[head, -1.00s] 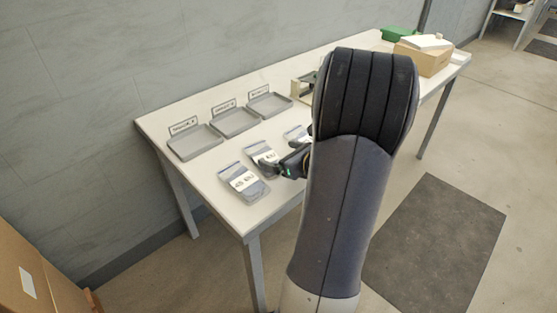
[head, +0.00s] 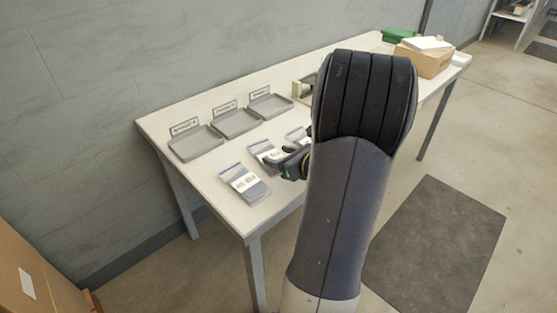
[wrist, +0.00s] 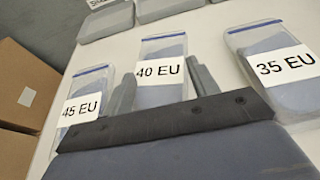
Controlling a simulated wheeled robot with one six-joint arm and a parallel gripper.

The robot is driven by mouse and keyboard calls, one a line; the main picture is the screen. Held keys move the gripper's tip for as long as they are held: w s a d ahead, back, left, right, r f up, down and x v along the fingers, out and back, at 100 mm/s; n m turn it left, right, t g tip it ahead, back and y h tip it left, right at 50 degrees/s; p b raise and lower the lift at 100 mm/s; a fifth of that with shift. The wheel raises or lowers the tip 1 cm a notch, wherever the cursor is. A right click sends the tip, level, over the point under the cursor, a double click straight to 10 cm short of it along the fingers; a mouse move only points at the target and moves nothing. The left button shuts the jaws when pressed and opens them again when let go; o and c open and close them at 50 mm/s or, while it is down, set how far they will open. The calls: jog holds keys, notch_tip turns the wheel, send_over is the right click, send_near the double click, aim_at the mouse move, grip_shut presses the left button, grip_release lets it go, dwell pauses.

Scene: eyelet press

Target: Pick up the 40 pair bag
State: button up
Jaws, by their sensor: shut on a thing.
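The 40 pair bag (wrist: 164,48) is a clear bag with blue-grey contents and a white "40 EU" label, centred in the wrist view. My gripper (wrist: 163,82) has a finger on each side of it and is shut on it. In the head view the bag (head: 262,148) is the middle one of a row on the table, with my gripper (head: 275,158) at its near end. My arm hides part of the gripper there. I cannot tell whether the bag is off the table.
The 45 EU bag (wrist: 86,98) lies to the left and the 35 EU bag (wrist: 277,70) to the right, both close. Grey trays (head: 236,122) with signs stand behind along the wall. A cardboard box (head: 424,62) is at the table's far end.

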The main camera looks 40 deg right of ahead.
jog(key=shift+s+d+f+g, duration=0.1)
jog(key=shift+s+f+g, duration=0.1)
jog(key=shift+f, duration=0.3)
jog(key=shift+s+d+f+g, duration=0.1)
jog(key=shift+s+f, duration=0.05)
jog(key=shift+f, duration=0.35)
jog(key=shift+r, duration=0.25)
jog(key=shift+d+r+p, duration=0.1)
jog(key=shift+r+p, duration=0.3)
jog(key=shift+r, duration=0.2)
grip_shut()
notch_tip(320, 180, up, 9)
jog(key=p, duration=0.3)
jog(key=shift+w+f, duration=0.15)
jog(key=shift+w, duration=0.05)
jog(key=c, duration=0.7)
grip_release()
jog(key=o, duration=1.8)
